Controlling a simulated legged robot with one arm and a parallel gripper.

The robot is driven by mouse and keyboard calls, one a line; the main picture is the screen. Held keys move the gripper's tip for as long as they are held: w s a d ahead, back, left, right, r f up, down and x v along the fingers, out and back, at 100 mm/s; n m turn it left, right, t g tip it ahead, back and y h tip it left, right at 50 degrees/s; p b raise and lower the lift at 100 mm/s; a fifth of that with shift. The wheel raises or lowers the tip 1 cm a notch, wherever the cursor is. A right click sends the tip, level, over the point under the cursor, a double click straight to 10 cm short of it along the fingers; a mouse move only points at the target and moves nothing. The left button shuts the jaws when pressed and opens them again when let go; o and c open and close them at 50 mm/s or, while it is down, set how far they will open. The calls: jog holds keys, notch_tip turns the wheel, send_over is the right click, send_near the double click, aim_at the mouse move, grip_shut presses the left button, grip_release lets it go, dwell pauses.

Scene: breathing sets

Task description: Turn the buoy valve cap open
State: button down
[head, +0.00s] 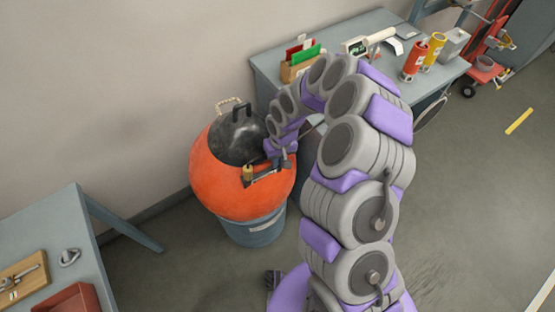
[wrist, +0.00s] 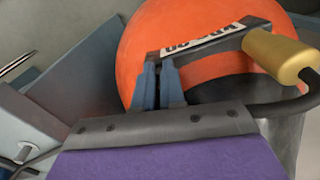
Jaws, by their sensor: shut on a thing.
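The orange buoy (head: 215,185) has a black top (head: 238,140) and sits in a blue-grey bucket (head: 255,230). A dark bar with a white label (wrist: 205,40) lies at the buoy's side, with a brass cylinder (wrist: 282,55) at its right end. The brass cylinder also shows in the head view (head: 247,173). I cannot tell which of these parts is the valve cap. My gripper (wrist: 162,75) is shut on the left end of the dark bar, its blue fingers close together. In the head view my arm partly hides the gripper.
A grey workbench (head: 265,68) behind the buoy holds a wooden box of folders (head: 298,66), a red cylinder (head: 415,62) and a yellow cylinder (head: 434,50). Another table (head: 75,225) stands at the left with a red tray (head: 72,300). The floor at right is mostly clear.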

jog(key=shift+d, duration=0.15)
jog(key=shift+n+p, duration=0.6)
jog(key=shift+n, duration=0.6)
jog(key=c, duration=1.2)
grip_release()
jog(key=shift+d, duration=0.1)
jog(key=shift+r, duration=0.1)
